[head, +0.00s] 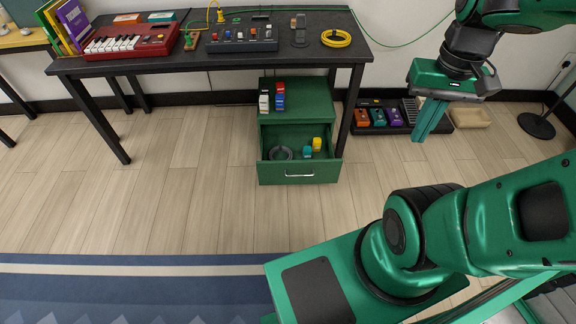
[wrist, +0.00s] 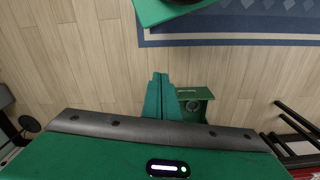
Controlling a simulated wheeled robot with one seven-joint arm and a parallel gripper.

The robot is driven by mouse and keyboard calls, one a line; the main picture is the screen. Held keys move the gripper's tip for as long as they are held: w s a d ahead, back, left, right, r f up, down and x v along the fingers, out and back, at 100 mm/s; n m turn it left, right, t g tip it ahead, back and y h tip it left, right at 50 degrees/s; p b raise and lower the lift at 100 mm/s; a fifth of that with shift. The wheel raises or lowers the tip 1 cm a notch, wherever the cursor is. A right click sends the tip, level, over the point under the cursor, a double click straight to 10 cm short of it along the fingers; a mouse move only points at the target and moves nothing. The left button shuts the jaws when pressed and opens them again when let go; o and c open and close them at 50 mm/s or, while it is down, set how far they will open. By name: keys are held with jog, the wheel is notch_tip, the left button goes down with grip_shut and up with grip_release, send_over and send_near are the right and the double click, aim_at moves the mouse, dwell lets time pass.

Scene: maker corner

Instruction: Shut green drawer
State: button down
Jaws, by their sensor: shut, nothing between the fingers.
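The green drawer (head: 299,172) is pulled out from the lower part of a green cabinet (head: 321,101) under the right end of the black desk. It has a silver bar handle on its front. Inside lie a grey ring (head: 281,153), a teal item (head: 307,152) and a yellow item (head: 317,144). My gripper (head: 421,138) is shut and empty, pointing down, to the right of the drawer and apart from it in the head view. In the wrist view the drawer (wrist: 208,94) shows just right of the shut fingers (wrist: 160,78), partly hidden by them and the gripper body.
Small red, white and blue items (head: 280,96) stand on the cabinet top. A black tray with colored boxes (head: 385,116) and a beige tray (head: 471,117) lie on the floor behind my gripper. A desk leg (head: 348,110) stands right of the cabinet. The wooden floor before the drawer is clear.

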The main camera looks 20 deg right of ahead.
jog(key=w+d+f+n, duration=0.1)
jog(key=w+f+n, duration=0.15)
jog(key=w, duration=0.35)
jog(key=w+d+f+n+t, duration=0.1)
jog(key=w+f+n, duration=0.15)
jog(key=w, duration=0.35)
jog(key=w+d+f+n, duration=0.1)
jog(key=w+f+n, duration=0.1)
jog(key=w+f, duration=0.3)
jog(key=w+a+f+n+t, duration=0.2)
jog(key=w+f+n, duration=0.3)
jog(key=w+f, duration=0.7)
jog(key=n+t+y, duration=0.3)
jog(key=n+t, duration=0.1)
jog(key=n, duration=0.3)
send_near(283, 165)
jog(key=s+r, duration=0.4)
jog(key=s, duration=0.3)
jog(key=x, duration=0.3)
jog(key=w+d+x, duration=0.1)
jog(key=x, duration=0.3)
jog(key=w+r+x, duration=0.1)
jog(key=x, duration=0.3)
jog(key=shift+d+f, duration=0.1)
jog(key=shift+w+d, duration=0.2)
jog(key=shift+w, duration=0.4)
